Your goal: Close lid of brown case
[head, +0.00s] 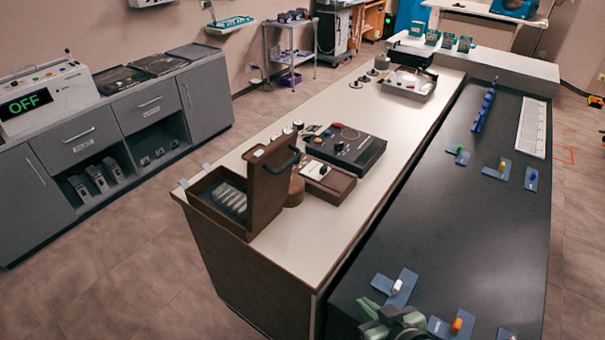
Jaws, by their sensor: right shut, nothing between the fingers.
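The brown case (222,213) stands on the near left corner of the pale counter. Its lid (271,190) is open and stands upright, with a dark handle (287,160) on its outer face. Pale ribbed contents show inside the case. My right gripper (388,320) is at the bottom edge of the head view, over the dark bench, well apart from the case. It is shut and empty, and partly cut off by the frame edge. My left gripper is not in view.
A black device (345,149) and a small brown box (327,183) sit close behind the lid on the pale counter (300,240). Blue holders with coloured knobs (456,325) lie on the dark bench (440,220). Grey cabinets (100,145) line the left wall, with floor between.

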